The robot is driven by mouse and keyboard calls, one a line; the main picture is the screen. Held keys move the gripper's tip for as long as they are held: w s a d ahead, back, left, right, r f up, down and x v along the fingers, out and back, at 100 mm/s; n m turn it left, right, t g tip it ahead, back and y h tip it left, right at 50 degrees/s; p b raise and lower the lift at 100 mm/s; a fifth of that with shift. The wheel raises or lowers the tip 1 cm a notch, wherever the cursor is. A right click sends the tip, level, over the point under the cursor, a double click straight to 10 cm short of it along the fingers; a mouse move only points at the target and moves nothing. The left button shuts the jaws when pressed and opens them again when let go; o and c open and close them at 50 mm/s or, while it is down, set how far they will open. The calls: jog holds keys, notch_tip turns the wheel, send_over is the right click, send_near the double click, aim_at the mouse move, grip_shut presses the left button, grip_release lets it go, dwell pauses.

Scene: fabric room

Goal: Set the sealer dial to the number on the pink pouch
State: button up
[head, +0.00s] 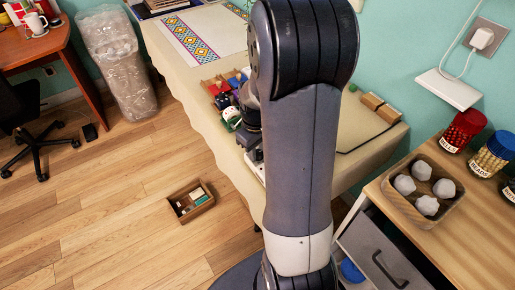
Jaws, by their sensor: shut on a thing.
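My arm fills the middle of the head view and hides much of the cream-covered table (190,75). Part of my gripper (252,150) shows just left of the arm, low over the table's front edge. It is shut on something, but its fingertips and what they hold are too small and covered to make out. A pale grey and white shape (258,170) is below it; I cannot tell whether this is the sealer. I cannot make out the dial, the pink pouch or any number.
A red tray (211,83) with small items lies left of the gripper. A small wooden box (190,201) is on the floor. At right, a wooden cabinet (465,235) with an open drawer (385,250) holds a tray (400,201) of pale lumps and several jars (462,130). The left floor is mostly clear.

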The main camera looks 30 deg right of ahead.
jog(key=shift+m, duration=0.3)
jog(key=m, duration=0.3)
jog(key=shift+m, duration=0.3)
jog(key=m, duration=0.3)
jog(key=shift+w+d+m, duration=0.1)
jog(key=shift+m, duration=0.2)
jog(key=m, duration=0.4)
jog(key=shift+p, duration=0.35)
jog(key=shift+m+g, duration=0.3)
jog(key=shift+m, duration=1.5)
jog(key=shift+d+m, duration=0.1)
jog(key=shift+m, duration=0.2)
jog(key=o, duration=1)
jog(key=shift+r, duration=0.1)
